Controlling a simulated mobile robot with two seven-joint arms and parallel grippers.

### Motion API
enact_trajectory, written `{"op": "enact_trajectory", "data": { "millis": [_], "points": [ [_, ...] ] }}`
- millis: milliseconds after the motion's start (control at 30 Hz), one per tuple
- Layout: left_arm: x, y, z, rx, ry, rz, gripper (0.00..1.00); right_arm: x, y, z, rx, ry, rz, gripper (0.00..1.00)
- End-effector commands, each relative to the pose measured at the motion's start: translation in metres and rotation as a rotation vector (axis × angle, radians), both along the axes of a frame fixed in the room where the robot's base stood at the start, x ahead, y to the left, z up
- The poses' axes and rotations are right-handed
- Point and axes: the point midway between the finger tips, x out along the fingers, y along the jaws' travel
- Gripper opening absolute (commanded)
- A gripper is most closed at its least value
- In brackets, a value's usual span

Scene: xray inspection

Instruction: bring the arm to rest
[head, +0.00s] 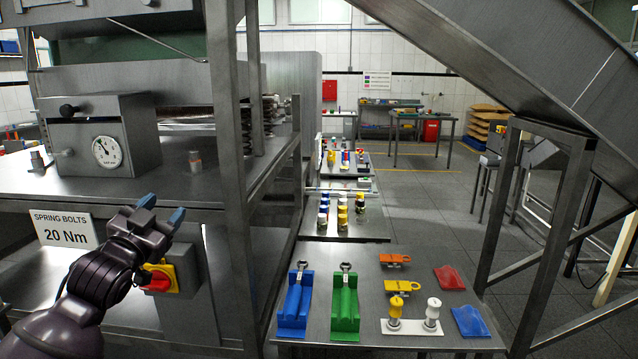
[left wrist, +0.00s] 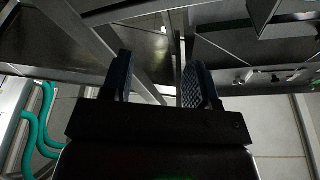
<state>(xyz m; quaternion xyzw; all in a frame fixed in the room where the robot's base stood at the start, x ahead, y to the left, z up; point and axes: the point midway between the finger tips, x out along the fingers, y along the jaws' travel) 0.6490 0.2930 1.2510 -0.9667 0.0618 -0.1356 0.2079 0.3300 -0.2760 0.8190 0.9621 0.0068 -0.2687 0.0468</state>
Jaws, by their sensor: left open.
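My left gripper (head: 162,207) is at the left in the head view, in front of the machine's lower shelf edge. Its two blue fingertips are apart and nothing is between them. It hangs just above a red and yellow rotary switch (head: 158,280) on a grey box, and I cannot tell whether they touch. In the left wrist view the fingers (left wrist: 158,80) are spread, with grey metal frame and floor beyond them. My right gripper is in neither view.
A "20 Nm" sign (head: 64,230) and a gauge box (head: 104,135) are near my left arm. A steel post (head: 228,160) stands right of it. A table (head: 420,265) holds blue and green holders, padlocks and stamps.

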Motion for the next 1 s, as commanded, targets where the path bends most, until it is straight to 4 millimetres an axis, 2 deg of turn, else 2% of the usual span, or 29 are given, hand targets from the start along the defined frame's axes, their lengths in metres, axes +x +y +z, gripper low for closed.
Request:
{"op": "enact_trajectory", "data": {
  "millis": [33, 100, 267, 500, 700, 800, 900, 1000],
  "points": [
    [-0.008, -0.002, -0.033, -0.005, 0.038, 0.005, 0.54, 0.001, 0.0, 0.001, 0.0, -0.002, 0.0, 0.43],
    [-0.02, -0.004, -0.072, -0.01, 0.081, 0.011, 0.54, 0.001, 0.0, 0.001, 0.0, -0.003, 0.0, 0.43],
    [-0.055, -0.008, -0.155, -0.041, 0.192, 0.031, 0.54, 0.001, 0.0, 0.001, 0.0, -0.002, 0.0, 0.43],
    [-0.126, -0.015, -0.268, -0.119, 0.391, 0.079, 0.54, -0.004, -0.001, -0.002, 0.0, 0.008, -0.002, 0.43],
    [-0.201, -0.021, -0.348, -0.204, 0.57, 0.132, 0.54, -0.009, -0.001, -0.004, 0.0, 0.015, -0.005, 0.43],
    [-0.24, -0.022, -0.381, -0.242, 0.653, 0.165, 0.54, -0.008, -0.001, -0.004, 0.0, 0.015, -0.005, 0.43],
    [-0.275, -0.022, -0.405, -0.27, 0.721, 0.197, 0.54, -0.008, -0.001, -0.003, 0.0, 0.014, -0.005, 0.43],
    [-0.301, -0.02, -0.421, -0.285, 0.77, 0.222, 0.54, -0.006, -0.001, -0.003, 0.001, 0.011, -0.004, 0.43]
  ]
}}
